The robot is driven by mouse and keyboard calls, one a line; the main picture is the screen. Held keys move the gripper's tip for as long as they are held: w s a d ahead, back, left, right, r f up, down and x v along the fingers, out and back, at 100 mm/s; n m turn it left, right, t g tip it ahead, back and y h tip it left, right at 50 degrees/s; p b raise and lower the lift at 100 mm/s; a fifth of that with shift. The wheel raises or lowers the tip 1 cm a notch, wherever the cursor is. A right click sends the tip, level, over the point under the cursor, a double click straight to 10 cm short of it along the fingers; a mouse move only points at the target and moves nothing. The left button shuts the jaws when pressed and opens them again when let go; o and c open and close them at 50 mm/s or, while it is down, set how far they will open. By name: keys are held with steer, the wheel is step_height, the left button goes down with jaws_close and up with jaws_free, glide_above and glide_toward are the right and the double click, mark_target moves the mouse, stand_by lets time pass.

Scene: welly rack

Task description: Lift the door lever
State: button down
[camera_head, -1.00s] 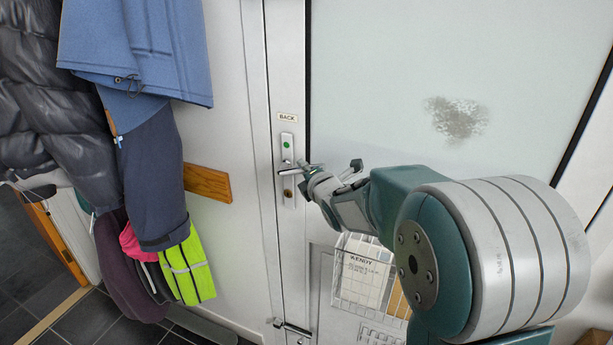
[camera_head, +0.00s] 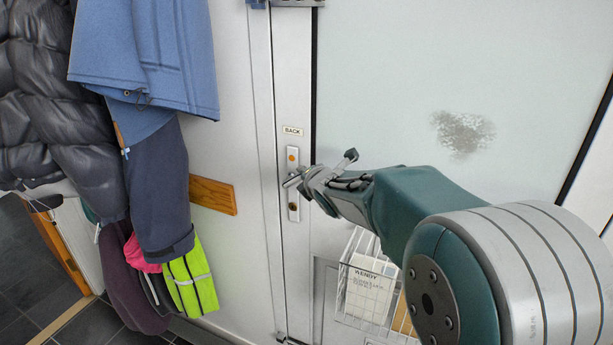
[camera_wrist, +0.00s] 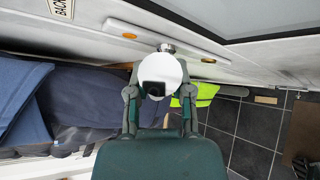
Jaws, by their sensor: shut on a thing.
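The silver door lever (camera_head: 291,182) sits on a narrow plate (camera_head: 292,160) below a "BACK" label (camera_head: 293,131). The plate has an orange spot near its top and a brass-coloured one lower down. My gripper (camera_head: 321,178) is at the lever, reaching in from the right, and hides part of it. In the wrist view, the pale rounded lever (camera_wrist: 160,72) fills the space between the two fingers of my gripper (camera_wrist: 160,92), which is shut on it. The lever's exact angle is hard to tell.
A wire basket (camera_head: 368,290) with a card hangs on the door (camera_head: 400,80), below my arm. Coats (camera_head: 150,60) and a yellow-green hi-vis garment (camera_head: 190,280) hang at left beside a wooden rail (camera_head: 213,195). Dark tiled floor (camera_wrist: 262,125) lies below.

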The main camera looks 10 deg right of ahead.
steer(key=c, duration=0.5)
jaws_free()
steer(key=shift+w+a, duration=0.1)
steer(key=v, duration=1.2)
steer(key=shift+f, duration=0.2)
steer(key=shift+a, duration=0.15)
